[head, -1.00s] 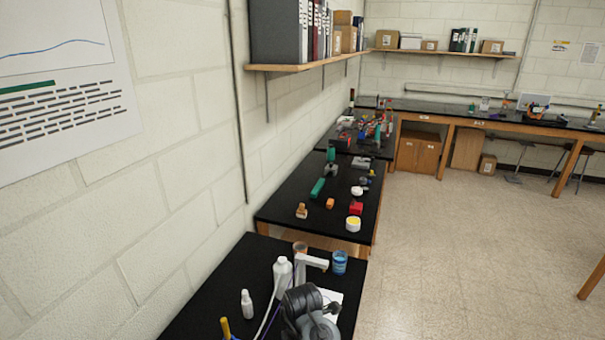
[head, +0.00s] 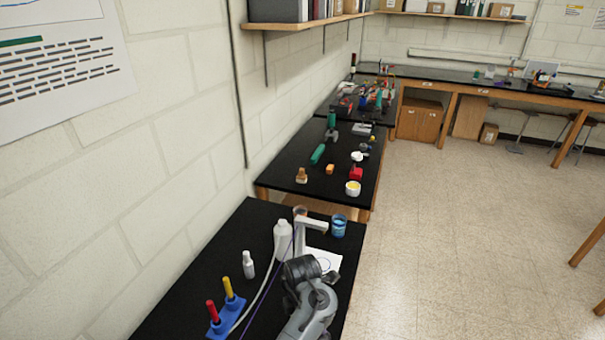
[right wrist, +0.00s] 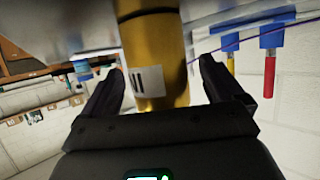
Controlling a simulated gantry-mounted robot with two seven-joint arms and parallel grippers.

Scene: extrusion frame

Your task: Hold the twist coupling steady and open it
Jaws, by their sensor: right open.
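In the right wrist view, a golden-yellow cylinder (right wrist: 162,50) with a white label stands between the fingers of my right gripper (right wrist: 162,68). The fingers are open, with a narrow gap on each side of it. I cannot tell whether this cylinder is the twist coupling. No twist coupling can be made out in the head view. A grey arm of mine with a dark wrist reaches over the near bench there, and its fingers cannot be made out. My left gripper cannot be identified in either view.
The near black bench (head: 212,262) holds a blue stand (head: 226,318) with red and yellow handles, a small white bottle (head: 249,264), a larger white bottle (head: 282,240) and a blue jar (head: 338,226). A thin purple cord runs near my arm. Open floor lies right.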

